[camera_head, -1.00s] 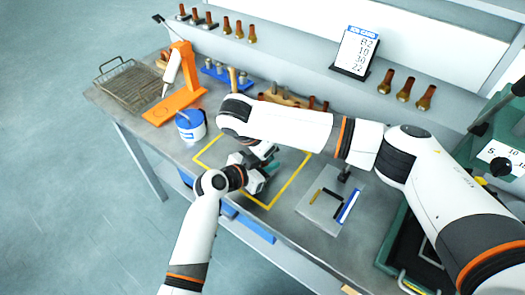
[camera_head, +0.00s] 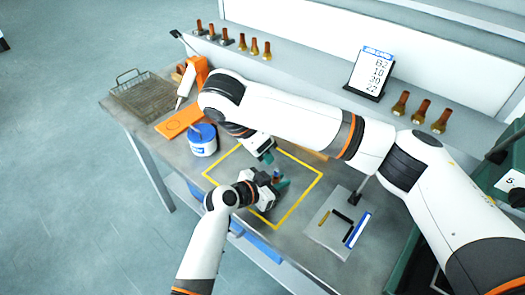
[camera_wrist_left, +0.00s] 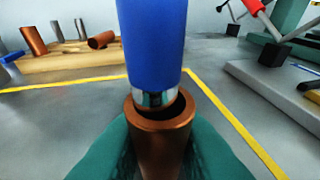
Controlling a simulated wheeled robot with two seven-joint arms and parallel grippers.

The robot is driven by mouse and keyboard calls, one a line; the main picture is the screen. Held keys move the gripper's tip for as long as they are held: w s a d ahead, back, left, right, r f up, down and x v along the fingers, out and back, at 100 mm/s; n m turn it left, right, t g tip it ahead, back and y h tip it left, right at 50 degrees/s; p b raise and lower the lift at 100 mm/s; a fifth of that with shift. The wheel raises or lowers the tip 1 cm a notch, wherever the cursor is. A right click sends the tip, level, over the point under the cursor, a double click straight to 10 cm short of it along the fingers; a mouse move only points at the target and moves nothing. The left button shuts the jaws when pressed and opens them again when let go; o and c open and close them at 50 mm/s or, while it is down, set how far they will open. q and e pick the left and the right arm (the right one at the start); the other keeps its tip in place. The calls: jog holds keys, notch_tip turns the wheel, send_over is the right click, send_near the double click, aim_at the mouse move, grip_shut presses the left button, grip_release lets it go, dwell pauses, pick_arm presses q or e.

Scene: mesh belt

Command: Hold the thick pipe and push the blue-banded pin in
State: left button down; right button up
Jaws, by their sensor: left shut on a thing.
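My left gripper (camera_head: 277,187) has teal fingers and is shut on the thick copper pipe (camera_wrist_left: 160,140), which stands upright with its open mouth up in the left wrist view. The blue-banded pin (camera_wrist_left: 151,40) is upright over the pipe's mouth. Its silver lower end is at the opening, off centre toward the far left rim; I cannot tell how far inside it is. The pin's top is out of that view. My right gripper (camera_head: 265,156) is just above and behind the left one in the head view; its fingers are too small to read.
A yellow outline (camera_head: 304,188) marks the bench around the grippers. A blue-white tub (camera_head: 203,140) and a wire basket (camera_head: 143,93) stand left. A grey plate (camera_head: 336,224) lies right. A wooden block with copper pieces (camera_wrist_left: 60,62) is behind.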

pick_arm(q)
jog(key=shift+s+a+f, duration=0.15)
jog(key=shift+f, duration=0.35)
jog(key=c, duration=1.3)
grip_release()
jog(key=shift+o, duration=0.5)
jog(key=shift+a+r, duration=0.1)
jog(key=shift+w+r, duration=0.1)
jog(key=shift+w, duration=0.1)
